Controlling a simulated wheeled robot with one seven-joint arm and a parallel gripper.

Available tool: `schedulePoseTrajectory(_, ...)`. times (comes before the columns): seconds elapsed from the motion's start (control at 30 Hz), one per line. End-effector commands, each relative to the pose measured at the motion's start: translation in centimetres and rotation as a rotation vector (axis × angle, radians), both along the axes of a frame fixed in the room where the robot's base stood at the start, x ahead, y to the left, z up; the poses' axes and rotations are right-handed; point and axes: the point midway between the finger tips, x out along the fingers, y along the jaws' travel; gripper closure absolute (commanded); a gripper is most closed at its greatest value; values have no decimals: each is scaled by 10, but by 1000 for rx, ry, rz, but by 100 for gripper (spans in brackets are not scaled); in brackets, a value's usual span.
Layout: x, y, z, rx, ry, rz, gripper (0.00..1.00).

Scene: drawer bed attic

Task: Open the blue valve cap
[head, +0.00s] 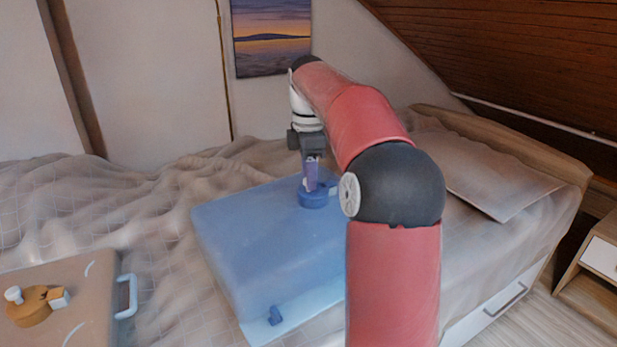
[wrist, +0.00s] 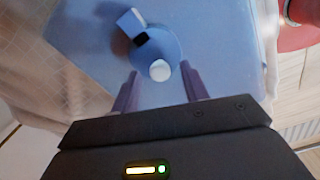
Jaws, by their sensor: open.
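The blue valve cap (head: 313,200) is a round blue disc on top of a blue slab-like box (head: 265,245) lying on the bed. In the wrist view the cap (wrist: 158,47) shows a white round knob on its near side and a white-and-blue block with a dark part on its far left. My gripper (head: 311,176) points down at the cap in the head view. In the wrist view its two purple fingers (wrist: 160,84) are apart, one on each side of the knob end of the cap. Nothing shows gripped; contact cannot be told.
A tan case (head: 80,275) with an orange round cap (head: 32,308) and a pale handle (head: 127,296) lies at the left. A pillow (head: 490,172) lies at the right, under a sloped wooden ceiling.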

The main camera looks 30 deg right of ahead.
Motion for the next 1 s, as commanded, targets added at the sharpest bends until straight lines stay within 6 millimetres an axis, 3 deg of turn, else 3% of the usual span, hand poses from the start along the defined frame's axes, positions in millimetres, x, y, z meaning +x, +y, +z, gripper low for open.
schedulePoseTrajectory(0.33,0,0,-5,0,0,-1,55)
schedulePoseTrajectory(0.67,0,0,-5,0,0,-1,98)
schedulePoseTrajectory(1.0,-1,0,-5,0,0,9,100)
